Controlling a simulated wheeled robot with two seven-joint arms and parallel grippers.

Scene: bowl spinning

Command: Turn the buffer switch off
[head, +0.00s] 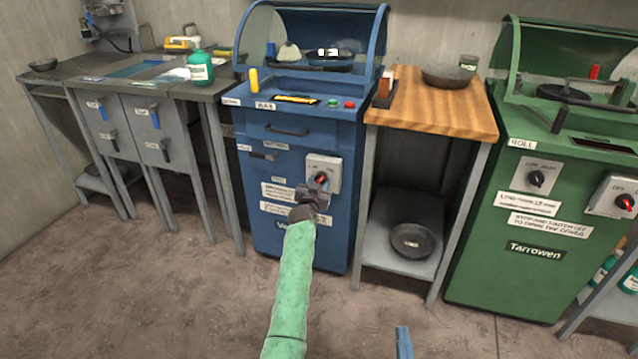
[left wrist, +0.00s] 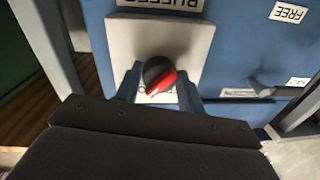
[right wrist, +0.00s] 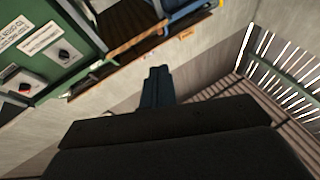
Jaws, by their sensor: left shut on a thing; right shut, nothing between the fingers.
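The buffer switch is a dark round knob with a red pointer (left wrist: 160,77) on a pale plate (left wrist: 195,45). It sits on the front of the blue machine (head: 300,140), and its red part also shows in the head view (head: 320,177). My left gripper (left wrist: 160,90) is shut on the knob, one blue finger on each side. In the head view my left gripper (head: 315,192) partly covers the plate. My right gripper (right wrist: 157,75) is shut and empty, away from the machines; its tips show at the bottom of the head view (head: 403,342).
A wooden-topped table (head: 435,105) with a dark bowl (head: 447,77) stands right of the blue machine. A green machine (head: 545,210) with its own switches is further right. The floor in front is clear.

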